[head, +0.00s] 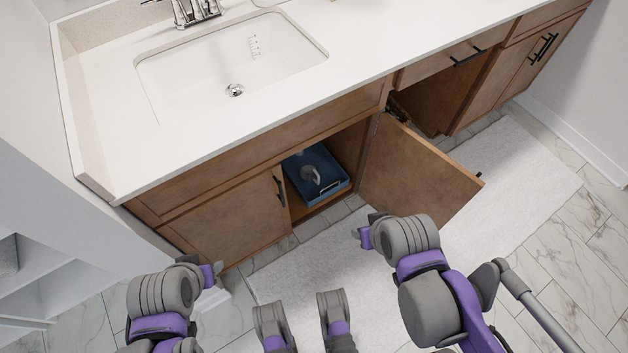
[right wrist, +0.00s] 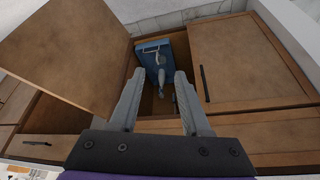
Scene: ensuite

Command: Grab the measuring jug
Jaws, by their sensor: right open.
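The measuring jug (head: 253,46) appears to be a clear vessel in the sink basin. Only its dark printed scale shows plainly, so its outline and handle are hard to make out. It is not visible in the right wrist view. My right gripper (right wrist: 158,80) is open, with nothing between its two grey fingers. It is in front of the vanity and points at the open cabinet, apart from the jug. Parts of my arms show along the bottom of the head view. I cannot make out my left gripper's fingers there.
The sink (head: 185,78) is set into a white countertop (head: 370,50) with a faucet (head: 195,10) behind. Below, an open cabinet door (head: 415,175) juts out. Inside the cabinet, a blue tray (head: 333,184) holds a grey object (head: 310,174). A white rug (head: 525,170) lies on the floor.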

